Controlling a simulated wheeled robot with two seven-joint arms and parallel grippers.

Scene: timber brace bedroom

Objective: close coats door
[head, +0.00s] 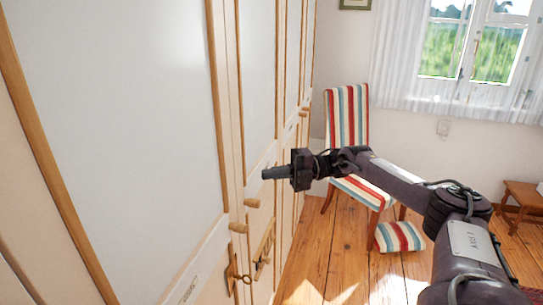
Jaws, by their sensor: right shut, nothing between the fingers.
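A tall cream wardrobe with timber-trimmed doors fills the left side. Its nearest large door (130,130) has a pale panel, a wooden knob (238,228) and a small label (188,290) that I cannot read. A second knob (252,203) sits just beyond, on the neighbouring door (257,75). I cannot tell which door is the coats one, nor whether the nearest stands slightly open. My right gripper (268,173) is shut and empty, pointing left in front of the doors, above the knobs; no contact is visible. My left gripper is out of view.
A key (247,278) and a brass-coloured fitting (264,250) show low on the doors. A striped chair (347,115) and striped footstool (399,237) stand beyond my right arm. A small wooden table (525,195) is far right. Wooden floor (335,245) lies open beside the wardrobe.

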